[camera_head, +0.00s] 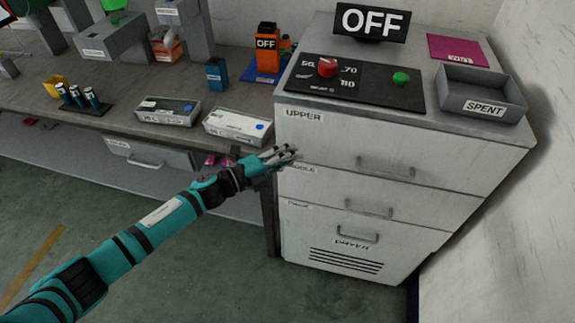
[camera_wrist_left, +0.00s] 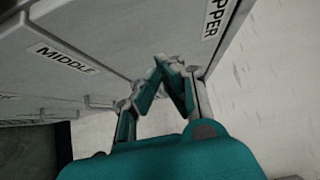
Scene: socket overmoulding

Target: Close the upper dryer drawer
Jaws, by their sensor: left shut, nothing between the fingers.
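The dryer (camera_head: 345,227) is a light grey cabinet at the right of the head view. Its upper drawer (camera_head: 330,138), labelled UPPER, has a bar handle (camera_head: 385,167) and its front looks closed or nearly flush. My left gripper (camera_head: 292,152) is shut and empty at the left end of the upper drawer front, near the seam above the middle drawer (camera_head: 318,186). In the left wrist view the shut fingers (camera_wrist_left: 172,62) are close to the front between the UPPER and MIDDLE labels; I cannot tell whether they touch. My right gripper is not in view.
On the dryer top are a dial panel (camera_head: 375,92), an OFF sign (camera_head: 371,21) and a SPENT tray (camera_head: 450,85). A workbench (camera_head: 125,75) with trays and small parts stands to the left. The floor (camera_head: 190,270) in front is clear.

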